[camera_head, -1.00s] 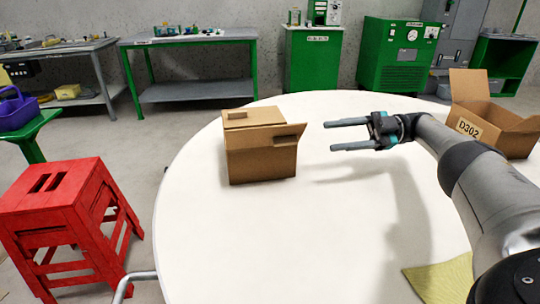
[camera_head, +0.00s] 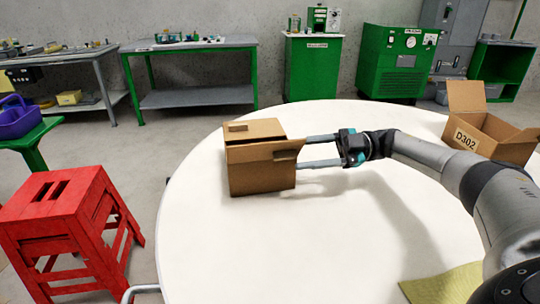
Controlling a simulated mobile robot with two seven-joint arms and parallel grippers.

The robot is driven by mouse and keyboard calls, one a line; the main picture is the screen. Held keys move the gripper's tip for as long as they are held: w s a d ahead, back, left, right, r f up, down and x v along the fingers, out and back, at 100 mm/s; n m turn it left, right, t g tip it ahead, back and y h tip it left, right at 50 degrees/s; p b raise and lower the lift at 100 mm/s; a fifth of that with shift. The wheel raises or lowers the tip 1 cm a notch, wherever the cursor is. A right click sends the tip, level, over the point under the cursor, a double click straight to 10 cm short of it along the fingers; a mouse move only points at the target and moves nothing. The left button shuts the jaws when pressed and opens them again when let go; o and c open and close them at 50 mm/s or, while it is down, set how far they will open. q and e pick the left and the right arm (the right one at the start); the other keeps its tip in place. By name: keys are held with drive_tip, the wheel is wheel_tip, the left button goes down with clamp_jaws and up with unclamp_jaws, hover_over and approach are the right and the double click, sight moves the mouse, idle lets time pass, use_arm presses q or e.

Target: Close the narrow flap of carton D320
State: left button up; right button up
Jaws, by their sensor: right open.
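A small brown carton (camera_head: 261,180) stands on the white round table, left of the middle. I can read no label on it. Its top (camera_head: 252,130) looks mostly covered by flap panels. A flap with a dark slot (camera_head: 285,155) runs along the upper front edge, and its right end juts a little past the carton's right side. My right gripper (camera_head: 303,152) is open and empty at the carton's right side, fingers pointing left. Its fingertips are close to the jutting flap end; I cannot tell whether they touch. My left gripper is not in view.
An open carton labelled D302 (camera_head: 489,145) stands at the table's right edge, flaps up. A yellow-green cloth (camera_head: 445,285) lies at the front right. The white table (camera_head: 300,245) is clear in front of the small carton. A red stool (camera_head: 62,215) stands on the floor at left.

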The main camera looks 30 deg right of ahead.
sight(273, 157)
drive_tip(key=b+x, duration=0.1)
drive_tip(key=x, duration=0.6)
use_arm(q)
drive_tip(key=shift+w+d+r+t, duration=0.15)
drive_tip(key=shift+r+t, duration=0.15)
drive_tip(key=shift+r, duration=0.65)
use_arm(e)
drive_tip(key=shift+w+a, duration=0.1)
drive_tip(key=shift+a, duration=0.3)
clamp_jaws()
drive_tip(key=shift+f, duration=0.15)
